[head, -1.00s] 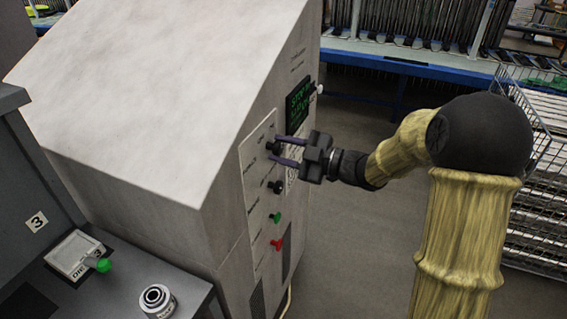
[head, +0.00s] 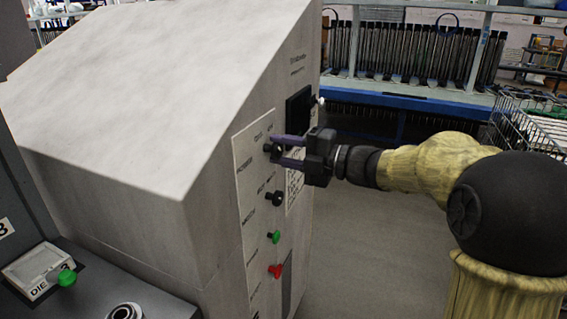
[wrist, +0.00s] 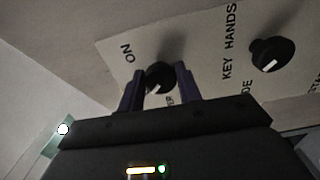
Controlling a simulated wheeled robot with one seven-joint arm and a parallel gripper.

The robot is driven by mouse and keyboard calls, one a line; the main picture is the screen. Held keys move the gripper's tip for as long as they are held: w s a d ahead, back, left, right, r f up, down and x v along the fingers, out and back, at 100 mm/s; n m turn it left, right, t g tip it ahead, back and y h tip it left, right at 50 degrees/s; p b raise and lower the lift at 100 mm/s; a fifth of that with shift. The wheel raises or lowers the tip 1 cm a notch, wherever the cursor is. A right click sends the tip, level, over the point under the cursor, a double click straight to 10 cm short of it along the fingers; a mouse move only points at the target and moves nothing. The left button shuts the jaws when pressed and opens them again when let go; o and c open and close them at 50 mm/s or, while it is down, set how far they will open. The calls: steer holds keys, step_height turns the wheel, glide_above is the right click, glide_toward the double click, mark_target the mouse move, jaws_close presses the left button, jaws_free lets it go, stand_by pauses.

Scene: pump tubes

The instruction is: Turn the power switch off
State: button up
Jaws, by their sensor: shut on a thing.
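The power switch is a small black round knob (head: 271,148), the uppermost on the light control panel (head: 246,182) of the grey machine. My gripper (head: 277,151) reaches in from the right, and its two purple fingers are shut on the knob. In the wrist view the knob (wrist: 160,76) sits between the fingertips, with a white pointer mark partly showing near its lower edge. The label by it is partly hidden by a finger. The machine's display (head: 299,106) is dark.
Below the switch are a second black knob (head: 274,198), a green button (head: 273,237) and a red knob (head: 275,271). A grey console with a green-topped button (head: 66,277) stands at lower left. A wire rack (head: 535,125) is at right. Floor right of the machine is clear.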

steer(key=shift+f, duration=0.1)
stand_by(0.3)
steer(key=o, duration=1)
steer(key=p+v, duration=0.1)
steer(key=v, duration=1.6)
steer(key=shift+s+d, duration=0.1)
steer(key=shift+d, duration=0.15)
